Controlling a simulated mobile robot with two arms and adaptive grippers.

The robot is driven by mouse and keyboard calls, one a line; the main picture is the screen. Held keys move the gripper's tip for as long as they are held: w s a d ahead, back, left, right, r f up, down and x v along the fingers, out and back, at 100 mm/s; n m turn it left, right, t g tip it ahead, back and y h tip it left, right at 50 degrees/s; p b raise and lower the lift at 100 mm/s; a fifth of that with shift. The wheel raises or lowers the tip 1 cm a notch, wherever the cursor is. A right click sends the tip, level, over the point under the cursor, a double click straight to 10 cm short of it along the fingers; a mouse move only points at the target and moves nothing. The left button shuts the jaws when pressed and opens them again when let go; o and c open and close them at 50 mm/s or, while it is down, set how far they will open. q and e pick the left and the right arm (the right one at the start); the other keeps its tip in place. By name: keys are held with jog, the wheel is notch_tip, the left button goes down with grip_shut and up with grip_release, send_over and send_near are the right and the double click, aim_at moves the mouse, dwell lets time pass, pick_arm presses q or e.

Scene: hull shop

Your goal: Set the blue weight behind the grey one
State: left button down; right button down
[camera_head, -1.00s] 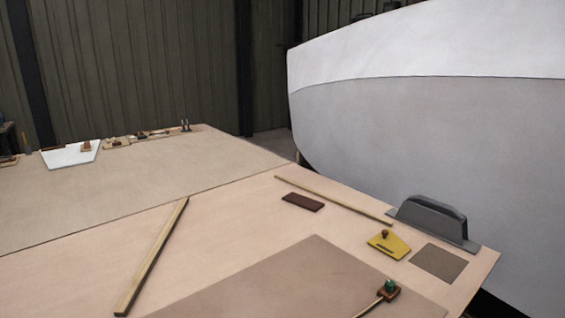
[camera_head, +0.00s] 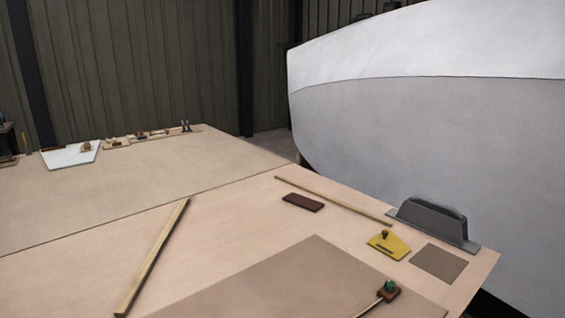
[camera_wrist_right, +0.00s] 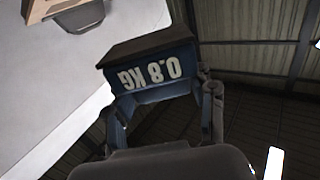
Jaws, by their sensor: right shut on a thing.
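The blue weight (camera_wrist_right: 153,72), marked "0.8 KG" upside down in the picture, is between the fingers of my right gripper (camera_wrist_right: 156,84) in the right wrist view. The gripper is shut on it, and the weight has a dark flat face at its top in the picture. In the head view a grey block with a raised ridge on a flat base (camera_head: 432,220) sits at the right edge of the table; I cannot tell for sure whether it is the grey weight. Neither gripper shows in the head view.
The hull (camera_head: 420,125) stands just beyond the right edge.

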jog(key=shift+r, duration=0.15)
dwell(0.5)
jog(key=shift+w+a+r+n+g+y+b, duration=0.15)
jog(key=shift+a+n+y, duration=0.15)
jog(key=shift+n+y, duration=0.35)
jog(key=shift+s+a+r+n+g+y+b, duration=0.15)
jog(key=shift+a+n+y, duration=0.15)
jog(key=shift+y, duration=0.6)
jog(key=shift+w+a+n+y+b, duration=0.15)
jog(key=shift+a+n+y, duration=0.1)
jog(key=shift+n+y, duration=0.4)
jog(key=n+y, duration=0.1)
jog(key=a+n+g+y, duration=0.1)
jog(key=y, duration=0.1)
jog(key=shift+r+b, duration=0.1)
jog(key=shift+b, duration=0.2)
jog(key=shift+s+a+n+g+y+b, duration=0.15)
jog(key=shift+a+n+g+y, duration=0.1)
jog(key=shift+n+g+y, duration=0.5)
jog(key=shift+s+a+n+g+y+b, duration=0.15)
jog(key=shift+n+g+y, duration=0.25)
jog(key=shift+y, duration=0.65)
jog(key=shift+w, duration=0.1)
